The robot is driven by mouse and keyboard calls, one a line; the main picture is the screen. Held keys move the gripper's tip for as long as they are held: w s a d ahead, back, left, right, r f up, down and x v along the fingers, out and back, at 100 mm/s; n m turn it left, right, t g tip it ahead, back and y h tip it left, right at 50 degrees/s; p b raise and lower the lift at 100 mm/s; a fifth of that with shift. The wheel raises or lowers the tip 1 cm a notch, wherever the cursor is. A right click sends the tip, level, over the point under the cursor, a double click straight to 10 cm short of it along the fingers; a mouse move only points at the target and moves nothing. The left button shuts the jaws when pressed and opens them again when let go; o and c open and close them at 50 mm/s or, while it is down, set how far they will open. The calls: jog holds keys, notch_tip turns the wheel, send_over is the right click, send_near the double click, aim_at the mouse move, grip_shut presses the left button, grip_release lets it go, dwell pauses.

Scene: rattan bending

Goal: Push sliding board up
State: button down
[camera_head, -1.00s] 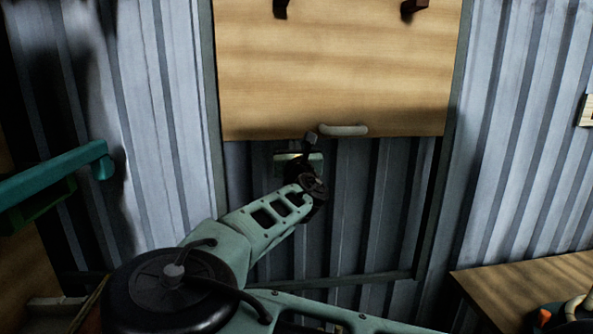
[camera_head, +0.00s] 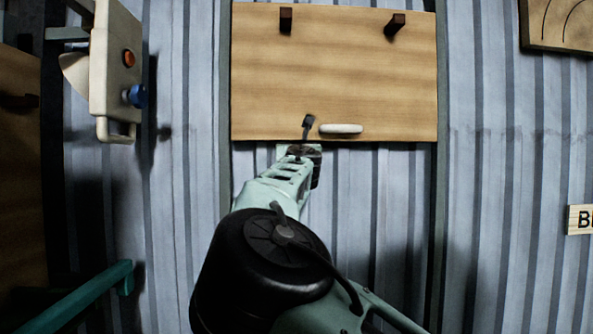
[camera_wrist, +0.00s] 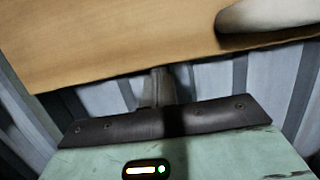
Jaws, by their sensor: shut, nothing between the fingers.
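The sliding board (camera_head: 335,75) is a light wooden panel between two vertical grey rails on the corrugated wall. It has a pale handle (camera_head: 341,129) near its lower edge and two dark pegs near its top. My gripper (camera_head: 308,121) is shut and empty at the board's lower edge, just left of the handle. In the wrist view the board (camera_wrist: 120,40) fills the upper part, with the handle (camera_wrist: 268,18) at the upper right. My gripper (camera_wrist: 160,80) reaches the board's lower edge there; I cannot tell whether it touches.
A pale box (camera_head: 115,70) with an orange and a blue button is at the upper left. A teal bar (camera_head: 80,300) is at the lower left. A lettered wooden sign (camera_head: 580,219) is at the right. Bare corrugated wall shows below the board.

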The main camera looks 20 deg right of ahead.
aim_at(296, 121)
notch_tip(296, 121, up, 7)
jog(key=shift+f+p, duration=0.1)
jog(key=shift+p, duration=0.9)
